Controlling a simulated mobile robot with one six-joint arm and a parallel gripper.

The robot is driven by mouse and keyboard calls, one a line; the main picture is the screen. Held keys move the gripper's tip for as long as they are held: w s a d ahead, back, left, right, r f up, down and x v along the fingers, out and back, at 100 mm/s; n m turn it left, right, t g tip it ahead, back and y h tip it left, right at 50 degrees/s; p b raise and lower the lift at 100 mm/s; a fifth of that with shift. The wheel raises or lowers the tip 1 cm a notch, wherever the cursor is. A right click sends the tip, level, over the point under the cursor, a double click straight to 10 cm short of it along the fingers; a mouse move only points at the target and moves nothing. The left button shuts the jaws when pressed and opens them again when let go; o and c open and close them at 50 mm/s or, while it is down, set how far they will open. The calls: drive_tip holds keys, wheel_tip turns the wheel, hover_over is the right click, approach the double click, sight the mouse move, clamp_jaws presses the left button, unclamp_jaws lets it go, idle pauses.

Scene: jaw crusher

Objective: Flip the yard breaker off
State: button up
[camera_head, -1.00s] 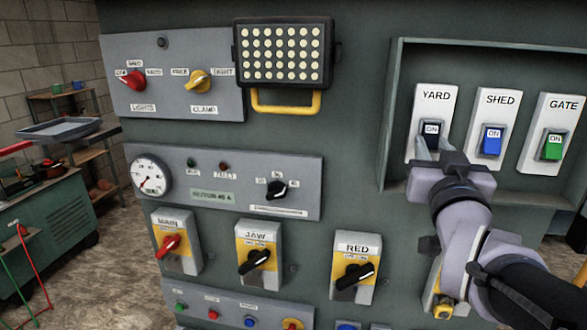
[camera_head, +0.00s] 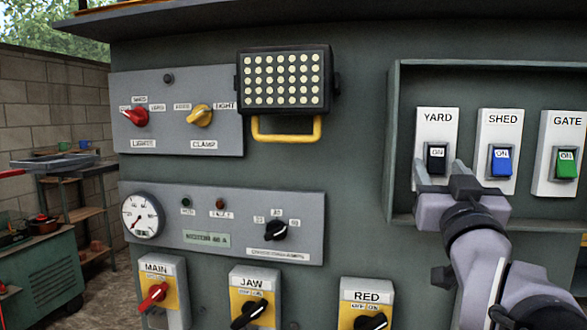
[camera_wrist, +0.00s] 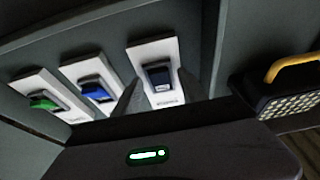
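The yard breaker (camera_head: 436,155) is a dark rocker on a white plate under the word YARD, with ON showing on it. My gripper (camera_head: 440,167) is at its lower part, fingers apart and empty, one tip to each side of the rocker. In the wrist view the dark rocker (camera_wrist: 158,75) sits between the two spread fingertips (camera_wrist: 158,95). I cannot tell whether a finger touches it.
The blue shed breaker (camera_head: 502,161) and green gate breaker (camera_head: 567,162) stand to the right in the same recessed box (camera_head: 398,120). A lamp with a yellow handle (camera_head: 286,135) juts out left of the box.

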drive_tip(key=shift+s+f, duration=0.1)
drive_tip(key=b+v, duration=0.1)
drive_tip(key=v, duration=1.6)
drive_tip(key=shift+s+a, duration=0.1)
drive_tip(key=shift+s, duration=0.05)
wheel_tip(320, 180, down, 21)
drive_tip(key=w+a+m+g+y+b, duration=0.2)
drive_tip(key=a+g+y+b, duration=0.1)
drive_tip(key=g+b, duration=0.35)
drive_tip(key=s+a+f+g+y+b, duration=0.1)
drive_tip(key=s+a+f+g, duration=0.3)
drive_tip(key=f, duration=0.5)
drive_tip(key=s+a+f+g+y+b, duration=0.2)
drive_tip(key=s+a+f+g+y, duration=0.2)
drive_tip(key=f, duration=0.5)
drive_tip(key=shift+s+a+n+g, duration=0.4)
drive_tip(key=shift+s+a, duration=0.3)
drive_tip(key=shift+a, duration=0.5)
drive_tip(key=shift+f, duration=0.1)
